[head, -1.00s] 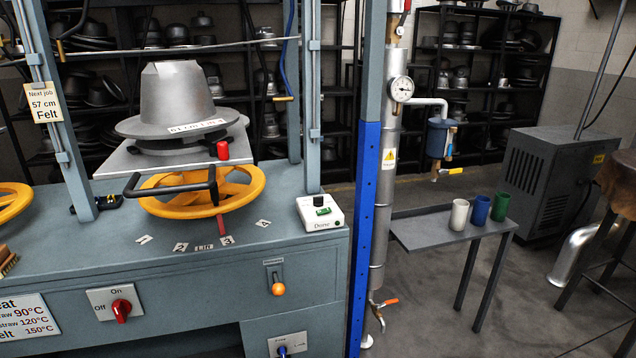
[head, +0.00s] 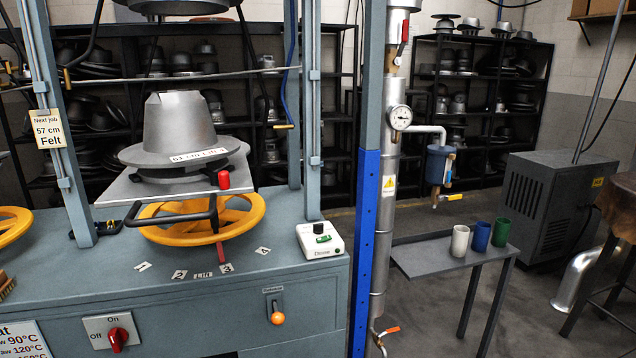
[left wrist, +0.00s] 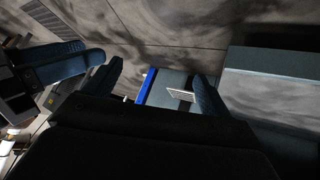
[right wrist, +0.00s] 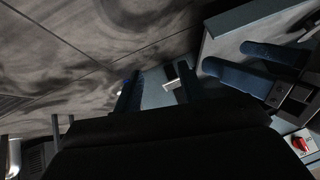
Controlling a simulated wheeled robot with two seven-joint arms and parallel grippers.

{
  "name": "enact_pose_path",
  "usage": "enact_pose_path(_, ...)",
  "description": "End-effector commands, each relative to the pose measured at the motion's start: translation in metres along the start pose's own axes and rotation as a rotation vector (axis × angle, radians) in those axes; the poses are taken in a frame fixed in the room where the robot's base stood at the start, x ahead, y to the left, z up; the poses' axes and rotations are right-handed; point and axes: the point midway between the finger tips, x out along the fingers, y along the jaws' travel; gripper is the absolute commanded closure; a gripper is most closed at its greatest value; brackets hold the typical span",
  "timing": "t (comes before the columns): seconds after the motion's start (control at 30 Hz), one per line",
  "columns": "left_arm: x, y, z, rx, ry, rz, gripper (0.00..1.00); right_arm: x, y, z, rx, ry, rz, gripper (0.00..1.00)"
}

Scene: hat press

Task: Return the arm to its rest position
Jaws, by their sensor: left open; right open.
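Neither of my arms shows in the head view. In the left wrist view my left gripper (left wrist: 157,88) has its two dark blue fingers well apart with nothing between them. In the right wrist view my right gripper (right wrist: 158,88) also has its fingers apart and empty. The hat press stands at the left in the head view. Its grey metal hat block (head: 187,125) sits on a plate above a yellow handwheel (head: 203,220). The red-tipped handle (head: 223,180) stands at the plate's right front.
A small table (head: 440,262) holds white, blue and green cups. Open floor lies between.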

Motion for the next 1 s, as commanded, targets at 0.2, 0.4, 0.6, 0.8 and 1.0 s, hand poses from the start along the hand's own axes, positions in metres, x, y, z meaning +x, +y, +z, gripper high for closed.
enact_pose_path(0.2,-0.047,0.002,-0.043,0.005,-0.066,-0.011,0.17,-0.047,-0.002,-0.045,-0.006,-0.063,0.012,0.60)
enact_pose_path(0.4,-0.107,0.004,-0.088,0.009,-0.151,-0.027,0.17,-0.106,-0.003,-0.090,-0.010,-0.148,0.028,0.60)
enact_pose_path(0.6,-0.204,0.005,-0.145,0.009,-0.278,-0.059,0.17,-0.203,-0.004,-0.146,-0.010,-0.275,0.060,0.60)
enact_pose_path(0.8,-0.284,0.005,-0.176,0.001,-0.386,-0.088,0.17,-0.284,-0.005,-0.177,-0.002,-0.382,0.088,0.60)
enact_pose_path(1.0,-0.314,0.005,-0.183,-0.003,-0.432,-0.100,0.17,-0.314,-0.005,-0.185,0.002,-0.429,0.100,0.60)
